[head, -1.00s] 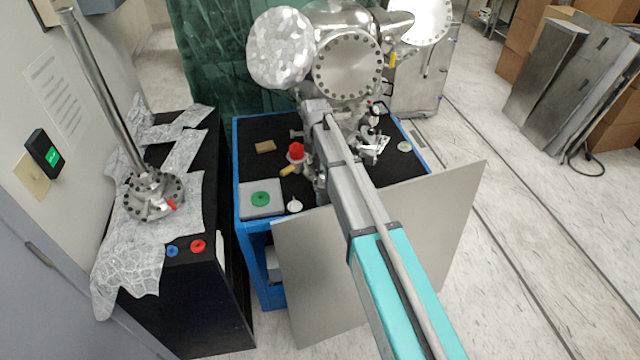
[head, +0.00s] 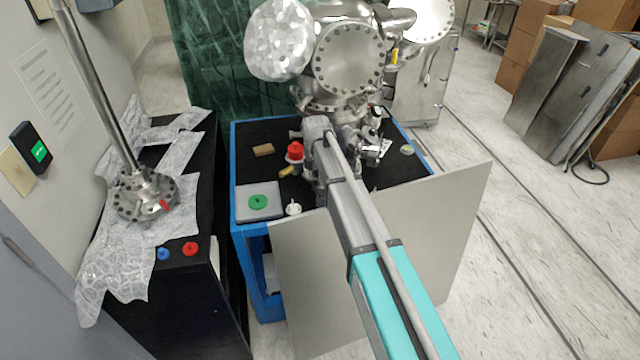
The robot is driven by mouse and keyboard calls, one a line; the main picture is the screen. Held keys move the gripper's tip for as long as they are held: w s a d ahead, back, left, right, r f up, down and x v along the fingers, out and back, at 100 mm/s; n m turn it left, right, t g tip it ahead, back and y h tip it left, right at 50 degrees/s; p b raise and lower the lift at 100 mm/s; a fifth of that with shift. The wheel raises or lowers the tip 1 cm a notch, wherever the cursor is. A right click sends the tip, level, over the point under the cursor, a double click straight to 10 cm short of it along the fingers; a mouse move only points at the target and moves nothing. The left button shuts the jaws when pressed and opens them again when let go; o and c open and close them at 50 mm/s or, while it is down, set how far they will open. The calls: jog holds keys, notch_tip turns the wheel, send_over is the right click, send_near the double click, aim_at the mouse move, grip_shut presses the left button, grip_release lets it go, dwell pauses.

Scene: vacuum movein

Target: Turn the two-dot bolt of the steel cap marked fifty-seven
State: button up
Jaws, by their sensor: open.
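A steel chamber stands on the blue-framed table, with a round bolted steel cap (head: 349,58) facing me. Several bolts ring its rim. I cannot read any number or bolt dots at this size, so I cannot tell which cap is marked fifty-seven. Another bright round cap (head: 422,16) is at the upper right, partly cut off by the frame. My arm reaches over the table, its far end just below the chamber. My gripper is not visible; the arm and the steel parts around it hide that spot.
The blue table (head: 240,170) holds a red-topped part (head: 295,151), a grey plate with a green disc (head: 258,202) and a small white part (head: 293,208). A grey panel (head: 430,225) leans in front. A black cabinet (head: 190,300) bears a bolted flange with an upright tube (head: 105,95).

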jog(key=shift+f, duration=0.25)
grip_shut()
jog(key=shift+d, duration=0.4)
jog(key=shift+a, duration=0.35)
